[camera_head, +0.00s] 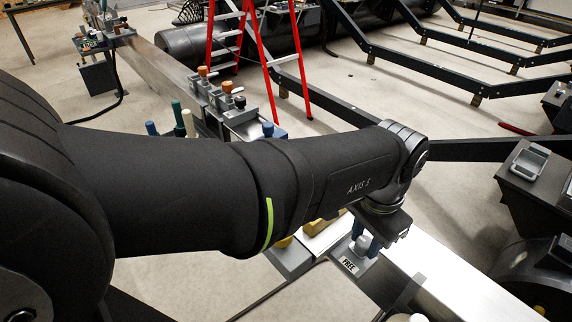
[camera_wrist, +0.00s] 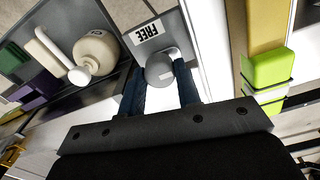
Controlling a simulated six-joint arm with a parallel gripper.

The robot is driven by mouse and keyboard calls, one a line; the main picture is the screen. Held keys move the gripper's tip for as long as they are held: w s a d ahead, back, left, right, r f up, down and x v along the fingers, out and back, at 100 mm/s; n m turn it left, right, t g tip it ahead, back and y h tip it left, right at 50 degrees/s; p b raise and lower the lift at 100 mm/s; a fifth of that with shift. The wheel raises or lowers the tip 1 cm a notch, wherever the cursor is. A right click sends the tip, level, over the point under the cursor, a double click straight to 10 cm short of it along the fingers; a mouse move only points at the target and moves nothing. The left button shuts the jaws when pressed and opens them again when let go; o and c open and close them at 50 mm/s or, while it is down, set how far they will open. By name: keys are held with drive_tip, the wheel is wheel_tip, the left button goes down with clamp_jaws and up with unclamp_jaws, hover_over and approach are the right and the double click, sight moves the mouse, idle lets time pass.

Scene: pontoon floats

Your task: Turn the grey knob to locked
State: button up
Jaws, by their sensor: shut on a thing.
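The grey knob (camera_wrist: 159,68) is round and sits between the two dark blue fingers of my gripper (camera_wrist: 162,88) in the wrist view. The fingers are shut on it, one on each side. A white plate printed FREE (camera_wrist: 148,31) lies just beyond the knob. In the head view my gripper (camera_head: 364,240) points down at the metal beam, with the pale top of the knob (camera_head: 362,243) between its fingers. The FREE plate (camera_head: 348,265) shows in front of it. No locked marking is visible, and the knob's exact angle cannot be told.
A cream round part (camera_wrist: 97,52) stands left of the knob in the wrist view, and a bright green block (camera_wrist: 268,68) lies to the right. The metal beam (camera_head: 450,270) continues toward the lower right. A red ladder (camera_head: 268,55) and several coloured-handled fittings stand further back.

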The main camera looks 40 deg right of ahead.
sight(365, 241)
drive_tip(key=shift+r, duration=0.1)
drive_tip(key=o, duration=1)
drive_tip(key=shift+c, duration=0.2)
wheel_tip(365, 241, up, 17)
drive_tip(key=shift+r, duration=0.15)
idle(0.3)
wheel_tip(365, 241, down, 18)
drive_tip(key=shift+r, duration=0.25)
idle(0.3)
